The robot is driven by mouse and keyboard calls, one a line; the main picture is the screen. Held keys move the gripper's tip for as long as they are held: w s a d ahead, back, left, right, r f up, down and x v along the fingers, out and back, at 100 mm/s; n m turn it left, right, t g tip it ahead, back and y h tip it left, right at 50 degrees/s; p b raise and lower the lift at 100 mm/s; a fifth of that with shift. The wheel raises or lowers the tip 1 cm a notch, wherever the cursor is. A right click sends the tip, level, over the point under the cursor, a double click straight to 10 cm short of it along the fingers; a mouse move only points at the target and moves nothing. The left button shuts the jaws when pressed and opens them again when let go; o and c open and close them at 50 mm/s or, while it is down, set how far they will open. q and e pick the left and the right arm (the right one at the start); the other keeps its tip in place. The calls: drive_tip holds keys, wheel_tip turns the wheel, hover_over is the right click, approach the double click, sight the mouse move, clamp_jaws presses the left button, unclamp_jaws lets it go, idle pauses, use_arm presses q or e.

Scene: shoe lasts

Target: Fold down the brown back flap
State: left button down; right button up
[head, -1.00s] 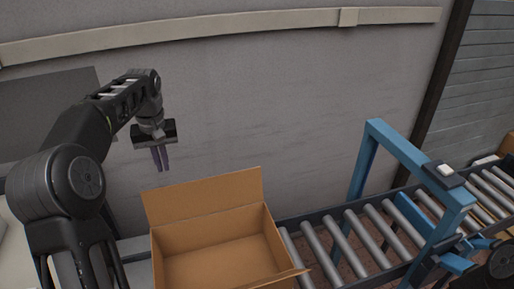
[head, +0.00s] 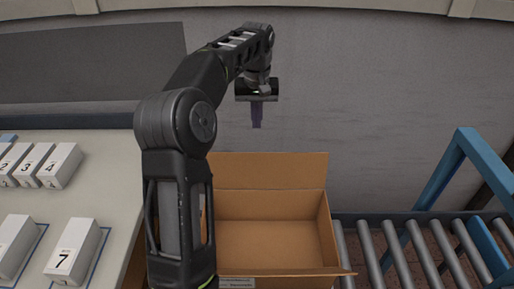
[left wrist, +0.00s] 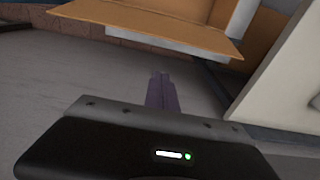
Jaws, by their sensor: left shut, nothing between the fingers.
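The brown back flap (head: 270,170) stands up and leans back along the far edge of an open cardboard box (head: 270,245). The box looks empty inside. My left gripper (head: 257,122) is shut and empty, pointing down above and behind the flap, apart from it. In the left wrist view the shut fingers (left wrist: 161,82) point toward the brown cardboard flap (left wrist: 150,25), with a gap between. My left arm hides the box's left side in the head view. My right gripper is not in view.
A roller conveyor (head: 410,250) with a blue frame (head: 450,165) is to the right of the box. A pale table (head: 100,190) with several numbered white boxes (head: 75,250) is at the left. A grey wall (head: 370,100) stands behind.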

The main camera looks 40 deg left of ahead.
use_arm(q)
wheel_tip(320, 180, down, 7)
drive_tip(key=s+d+p, duration=0.2)
drive_tip(key=shift+s+r, duration=0.15)
drive_tip(key=shift+s, duration=0.05)
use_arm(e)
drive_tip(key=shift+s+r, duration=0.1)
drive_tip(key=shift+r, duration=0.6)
